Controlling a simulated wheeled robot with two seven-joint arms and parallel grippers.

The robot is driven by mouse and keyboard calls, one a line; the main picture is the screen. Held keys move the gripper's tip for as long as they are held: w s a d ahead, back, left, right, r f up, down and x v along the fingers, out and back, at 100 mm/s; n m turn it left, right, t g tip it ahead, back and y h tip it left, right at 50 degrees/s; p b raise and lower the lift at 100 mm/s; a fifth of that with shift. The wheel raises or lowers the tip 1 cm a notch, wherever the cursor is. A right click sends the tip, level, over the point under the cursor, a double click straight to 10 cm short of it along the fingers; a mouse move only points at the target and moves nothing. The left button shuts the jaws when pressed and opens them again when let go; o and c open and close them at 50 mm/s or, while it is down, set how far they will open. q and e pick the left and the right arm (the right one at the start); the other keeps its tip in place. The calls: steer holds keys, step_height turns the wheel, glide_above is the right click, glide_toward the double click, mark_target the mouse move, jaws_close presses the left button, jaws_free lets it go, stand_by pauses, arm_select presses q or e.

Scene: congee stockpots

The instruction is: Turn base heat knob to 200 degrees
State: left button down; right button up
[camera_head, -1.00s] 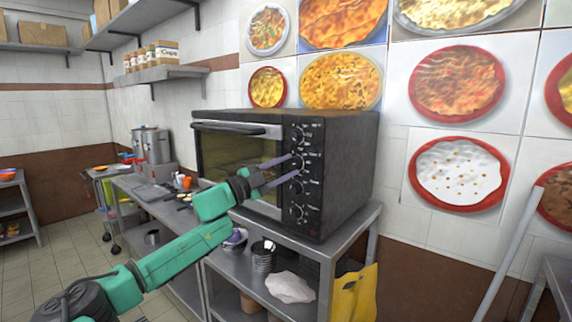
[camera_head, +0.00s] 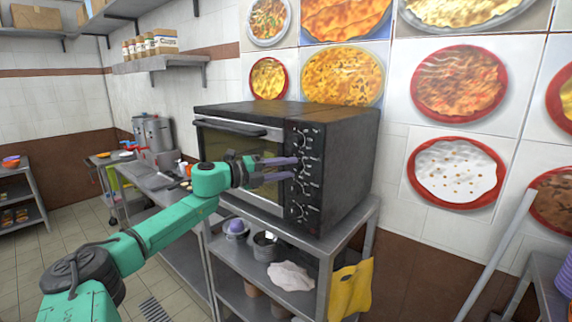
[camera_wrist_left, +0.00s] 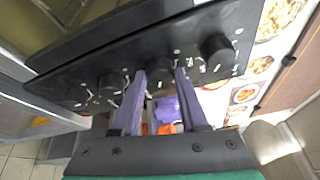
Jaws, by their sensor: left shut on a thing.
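The black oven (camera_head: 345,150) stands on a metal table, with a column of dark round knobs on its front panel, right of the glass door. The top knob (camera_head: 303,138) is free; it also shows in the wrist view (camera_wrist_left: 217,52). My left gripper (camera_head: 287,168) is at the second knob from the top (camera_wrist_left: 158,70), its two purple fingers (camera_wrist_left: 160,75) on either side of that knob and shut on it. The lower knobs (camera_head: 299,211) are free. The fingers partly hide the gripped knob, and its scale is too small to read. My right gripper is out of view.
The metal table (camera_head: 345,222) under the oven holds pots and a white cloth (camera_head: 291,276) on its lower shelf. A yellow cloth (camera_head: 351,290) hangs at its right front. A wall shelf (camera_head: 160,64) with boxes is at the upper left. The floor at lower left is clear.

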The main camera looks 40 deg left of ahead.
arm_select(q)
steer(key=shift+m, duration=0.3)
steer(key=shift+c, duration=2.2)
jaws_free()
steer(key=b+v, duration=1.4)
steer(key=b, duration=0.4)
steer(key=shift+s+r+b, duration=0.2)
steer(key=shift+r+b, duration=0.1)
steer(key=shift+b, duration=0.05)
